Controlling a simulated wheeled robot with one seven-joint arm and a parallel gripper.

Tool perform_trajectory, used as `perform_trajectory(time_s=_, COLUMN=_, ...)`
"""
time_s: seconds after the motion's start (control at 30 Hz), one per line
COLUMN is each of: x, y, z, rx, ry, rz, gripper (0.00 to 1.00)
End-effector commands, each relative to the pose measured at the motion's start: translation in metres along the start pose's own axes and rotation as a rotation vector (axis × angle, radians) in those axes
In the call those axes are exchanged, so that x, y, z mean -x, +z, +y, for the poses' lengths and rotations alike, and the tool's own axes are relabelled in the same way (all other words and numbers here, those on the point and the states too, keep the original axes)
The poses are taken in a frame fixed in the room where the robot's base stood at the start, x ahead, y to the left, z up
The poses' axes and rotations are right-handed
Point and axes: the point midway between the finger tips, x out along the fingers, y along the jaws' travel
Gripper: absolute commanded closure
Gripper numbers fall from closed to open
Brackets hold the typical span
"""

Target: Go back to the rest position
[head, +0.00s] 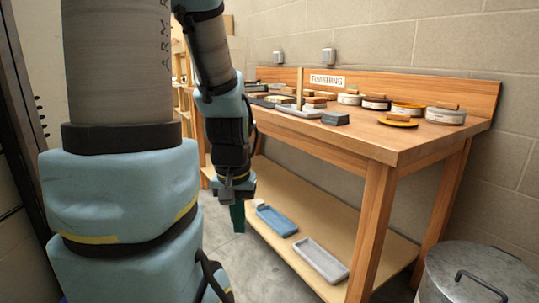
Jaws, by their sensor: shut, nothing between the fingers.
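My gripper (238,217) hangs at the end of my arm in the head view, pointing down, left of the wooden workbench (400,143). It is shut and empty, in front of the bench's left part and above the grey floor. Its fingertips are small and dark green in this view. My arm's large blue and grey links fill the left of the picture and hide part of the room behind them.
The bench top holds several tins, blocks and a dark grey block (335,118). A blue tray (276,220) and a grey tray (321,260) lie on the lower shelf (292,190). A lidded metal bin (480,275) stands at the lower right. Floor (245,265) shows clear left of the bench.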

Motion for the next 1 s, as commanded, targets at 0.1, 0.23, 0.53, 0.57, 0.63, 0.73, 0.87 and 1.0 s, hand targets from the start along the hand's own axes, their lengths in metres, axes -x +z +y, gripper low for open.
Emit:
perform_trajectory(time_s=0.1, x=0.044, y=-0.006, z=0.0, rx=0.0, ry=0.0, rz=0.0, gripper=1.0)
perform_trajectory(time_s=0.23, x=0.077, y=-0.011, z=0.0, rx=0.0, ry=0.0, rz=0.0, gripper=1.0)
perform_trajectory(time_s=0.53, x=0.149, y=-0.021, z=0.001, rx=0.0, ry=0.0, rz=0.0, gripper=1.0)
perform_trajectory(time_s=0.57, x=0.155, y=-0.022, z=0.001, rx=0.0, ry=0.0, rz=0.0, gripper=1.0)
perform_trajectory(time_s=0.63, x=0.166, y=-0.023, z=0.001, rx=0.0, ry=0.0, rz=0.0, gripper=1.0)
perform_trajectory(time_s=0.73, x=0.177, y=-0.025, z=0.001, rx=0.0, ry=0.0, rz=0.0, gripper=1.0)
perform_trajectory(time_s=0.87, x=0.182, y=-0.025, z=0.001, rx=0.0, ry=0.0, rz=0.0, gripper=1.0)
perform_trajectory(time_s=1.0, x=0.181, y=-0.025, z=0.001, rx=0.0, ry=0.0, rz=0.0, gripper=1.0)
